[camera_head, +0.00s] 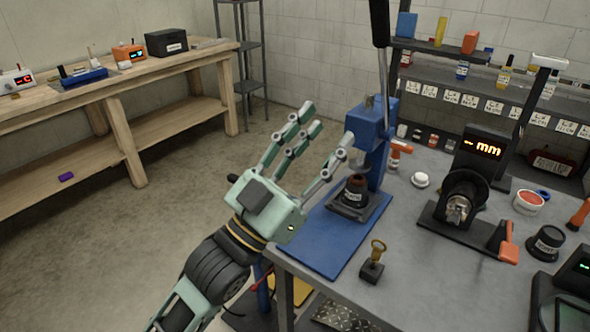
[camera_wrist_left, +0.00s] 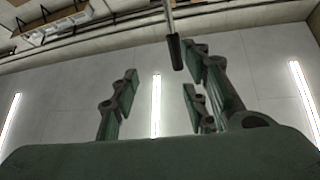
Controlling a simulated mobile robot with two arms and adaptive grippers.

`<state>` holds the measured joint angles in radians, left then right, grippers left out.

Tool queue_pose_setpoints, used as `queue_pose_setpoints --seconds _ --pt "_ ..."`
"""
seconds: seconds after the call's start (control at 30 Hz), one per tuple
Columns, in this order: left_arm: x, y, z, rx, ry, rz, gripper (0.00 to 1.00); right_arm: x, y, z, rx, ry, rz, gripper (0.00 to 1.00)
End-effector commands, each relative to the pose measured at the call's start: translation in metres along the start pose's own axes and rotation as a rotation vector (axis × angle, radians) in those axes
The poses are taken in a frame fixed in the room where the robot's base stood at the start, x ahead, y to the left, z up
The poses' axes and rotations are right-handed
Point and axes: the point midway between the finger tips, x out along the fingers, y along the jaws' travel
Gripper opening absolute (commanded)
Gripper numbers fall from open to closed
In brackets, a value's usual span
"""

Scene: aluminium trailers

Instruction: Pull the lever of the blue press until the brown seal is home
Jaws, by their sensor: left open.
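The blue press (camera_head: 368,135) stands at the near left part of the grey bench. Its lever points up, with a black grip (camera_head: 379,22) that runs out of the top of the head view. The black grip also shows in the left wrist view (camera_wrist_left: 174,52). A brown seal (camera_head: 356,181) sits on a black round part under the ram; how deep it sits I cannot tell. My left gripper (camera_head: 328,130) is open and empty, left of the press and below the grip.
A gauge with an orange "mm" display (camera_head: 484,148), a white knob (camera_head: 420,180) and a brass-coloured key on a block (camera_head: 372,262) stand on the bench. Shelves with bottles (camera_head: 505,75) are behind. A wooden bench (camera_head: 115,80) is far left. The floor between is mostly clear.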

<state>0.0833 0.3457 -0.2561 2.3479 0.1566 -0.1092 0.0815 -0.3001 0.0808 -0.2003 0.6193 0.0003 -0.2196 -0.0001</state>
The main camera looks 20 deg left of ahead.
Motion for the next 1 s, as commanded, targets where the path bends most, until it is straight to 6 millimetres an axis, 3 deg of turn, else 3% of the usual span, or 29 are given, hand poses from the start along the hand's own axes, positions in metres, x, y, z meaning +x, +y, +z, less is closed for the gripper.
queue_pose_setpoints --seconds 0.2,0.4,0.6,1.0 --pt "-0.045 0.001 0.002 -0.002 -0.008 0.001 0.42 0.000 -0.001 -0.001 0.000 0.001 0.000 0.40" --pt "-0.073 0.000 0.002 -0.002 -0.006 0.000 0.42 0.000 -0.001 -0.001 0.000 0.001 -0.001 0.40" --pt "-0.086 0.001 0.000 -0.002 -0.001 0.001 0.42 0.000 -0.001 -0.001 0.000 0.001 -0.001 0.40" --pt "-0.088 0.000 0.000 -0.002 0.000 0.001 0.42 0.000 -0.001 -0.001 0.000 0.001 -0.001 0.40"
